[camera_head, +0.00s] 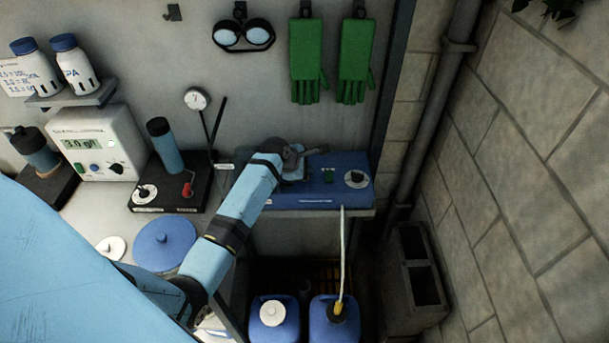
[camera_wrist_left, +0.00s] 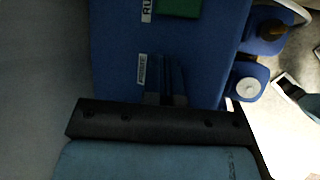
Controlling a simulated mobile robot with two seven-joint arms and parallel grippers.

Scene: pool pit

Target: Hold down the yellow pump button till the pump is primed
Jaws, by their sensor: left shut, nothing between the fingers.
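In the left wrist view, the shut, empty fingers (camera_wrist_left: 165,68) are seen against the blue face (camera_wrist_left: 205,65), near a small label and the green part (camera_wrist_left: 178,7). I cannot tell whether they touch it. No yellow button shows; the gripper may hide it. My right gripper is not in view.
Below stand two blue jugs (camera_head: 272,331), one with a white cap, the other with a yellow-fitted hose (camera_head: 342,250) up to the pump. Concrete blocks (camera_head: 422,280) stand right. A white tester box (camera_head: 100,140) and black stand (camera_head: 165,190) are left; green gloves (camera_head: 318,60) hang above.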

